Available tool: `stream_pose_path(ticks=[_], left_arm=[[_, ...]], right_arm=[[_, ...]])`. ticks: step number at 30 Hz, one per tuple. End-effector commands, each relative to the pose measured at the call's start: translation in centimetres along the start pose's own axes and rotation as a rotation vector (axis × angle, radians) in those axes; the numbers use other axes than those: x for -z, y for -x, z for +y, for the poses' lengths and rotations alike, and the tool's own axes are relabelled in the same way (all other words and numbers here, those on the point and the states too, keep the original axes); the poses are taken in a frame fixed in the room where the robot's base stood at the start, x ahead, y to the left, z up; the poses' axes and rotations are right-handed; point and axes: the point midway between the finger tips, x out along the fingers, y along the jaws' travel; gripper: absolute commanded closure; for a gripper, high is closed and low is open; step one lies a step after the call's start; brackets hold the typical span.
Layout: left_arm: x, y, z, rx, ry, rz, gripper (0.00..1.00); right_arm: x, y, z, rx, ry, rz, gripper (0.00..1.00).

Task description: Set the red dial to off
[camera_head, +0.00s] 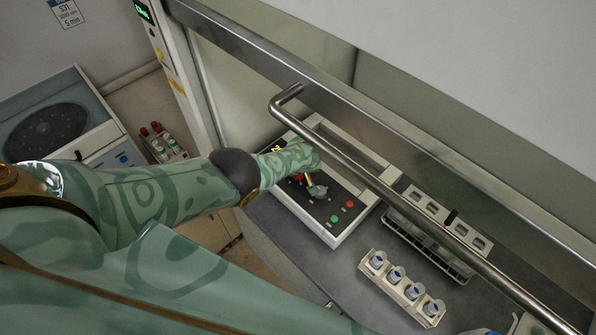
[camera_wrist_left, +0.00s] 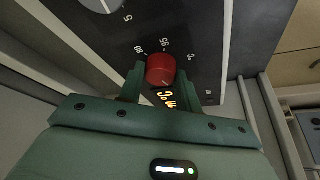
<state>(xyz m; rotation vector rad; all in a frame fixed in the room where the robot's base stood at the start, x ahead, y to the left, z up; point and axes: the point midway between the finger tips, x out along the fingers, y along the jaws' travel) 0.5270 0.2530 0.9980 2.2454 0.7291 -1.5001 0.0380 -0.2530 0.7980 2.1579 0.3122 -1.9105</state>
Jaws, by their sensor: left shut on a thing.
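The red dial (camera_wrist_left: 160,70) sits on a dark control panel with white scale marks around it. My left gripper (camera_wrist_left: 158,80) has a finger on each side of the dial and is shut on it. In the head view my left arm reaches in from the left, and my left gripper (camera_head: 302,174) is over the control panel (camera_head: 335,238), mostly hiding the red dial (camera_head: 297,177). Which mark the dial points to cannot be told. My right gripper is not in view.
A grey knob (camera_head: 317,191), green button (camera_head: 334,219) and red button (camera_head: 350,204) are on the panel. A metal handle bar (camera_head: 400,205) crosses above it. A vial rack (camera_head: 403,290) and a slotted tray (camera_head: 430,245) stand to the right.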

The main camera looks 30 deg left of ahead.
Motion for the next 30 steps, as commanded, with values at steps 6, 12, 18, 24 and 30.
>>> stream_pose_path(ticks=[6, 12, 18, 24, 30], left_arm=[[0.1, 0.0, 0.1, 0.025, 0.063, 0.001, 0.89], [0.1, 0.0, 0.2, 0.047, 0.122, 0.001, 0.89], [0.1, 0.0, 0.2, 0.068, 0.171, 0.001, 0.89], [0.1, 0.0, 0.2, 0.080, 0.201, 0.002, 0.89], [0.2, 0.1, 0.2, 0.086, 0.213, 0.002, 0.89]], right_arm=[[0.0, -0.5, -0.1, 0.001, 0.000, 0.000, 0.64], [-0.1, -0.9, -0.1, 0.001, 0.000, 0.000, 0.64], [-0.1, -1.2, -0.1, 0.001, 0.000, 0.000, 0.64], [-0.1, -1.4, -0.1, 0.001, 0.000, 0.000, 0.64], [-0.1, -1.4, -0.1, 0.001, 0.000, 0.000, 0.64]])
